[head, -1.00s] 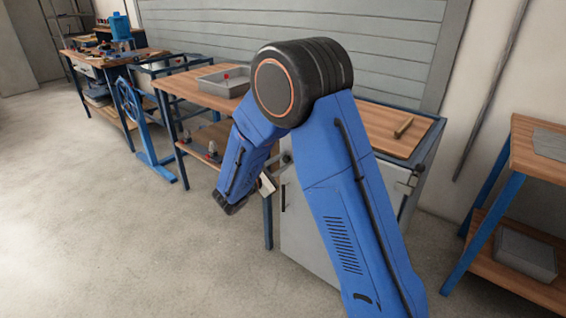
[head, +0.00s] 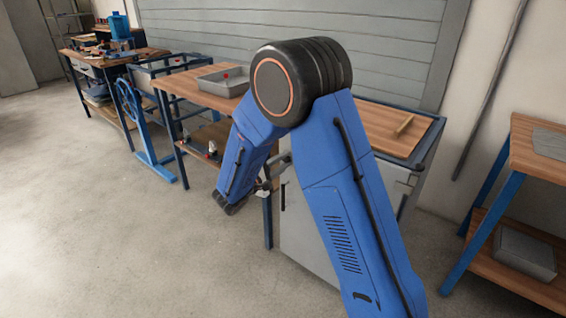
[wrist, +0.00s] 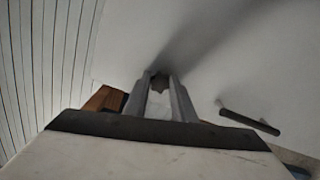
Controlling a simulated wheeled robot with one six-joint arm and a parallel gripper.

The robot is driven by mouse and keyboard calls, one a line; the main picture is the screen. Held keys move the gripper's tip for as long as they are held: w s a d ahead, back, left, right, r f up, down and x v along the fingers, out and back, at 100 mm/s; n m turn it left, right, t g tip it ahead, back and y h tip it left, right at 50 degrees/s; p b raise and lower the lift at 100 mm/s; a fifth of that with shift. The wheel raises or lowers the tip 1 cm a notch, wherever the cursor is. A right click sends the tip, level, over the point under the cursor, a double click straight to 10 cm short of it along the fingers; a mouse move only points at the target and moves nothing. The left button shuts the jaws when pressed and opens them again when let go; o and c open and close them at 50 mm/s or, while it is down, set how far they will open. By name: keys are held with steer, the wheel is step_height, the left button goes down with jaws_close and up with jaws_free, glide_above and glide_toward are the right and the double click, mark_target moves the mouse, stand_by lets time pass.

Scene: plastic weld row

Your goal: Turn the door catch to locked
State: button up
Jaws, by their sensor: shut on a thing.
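The grey cabinet door (head: 305,228) stands below the wooden worktop, partly behind my arm. It fills much of the wrist view as a pale surface (wrist: 215,65). A small dark catch (wrist: 159,82) shows between my fingertips, against this surface. My gripper (wrist: 160,88) is shut on the catch, one finger on each side. The fingers cover most of it, so I cannot tell which way it is turned. A dark bar handle (wrist: 248,122) is on the door, right of my fingers. In the head view my arm mostly hides the gripper and catch.
The cabinet's worktop (head: 385,128) bears a small wooden-handled tool (head: 404,126). A workbench with a grey tray (head: 222,82) stands to the left. A wooden shelf unit (head: 540,150) stands at the right. The floor in front is clear at left.

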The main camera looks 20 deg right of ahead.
stand_by(0.4)
steer(key=o, duration=1.1)
steer(key=shift+c, duration=0.2)
steer(key=shift+a, duration=0.1)
steer(key=v, duration=1.7)
steer(key=shift+s, duration=0.1)
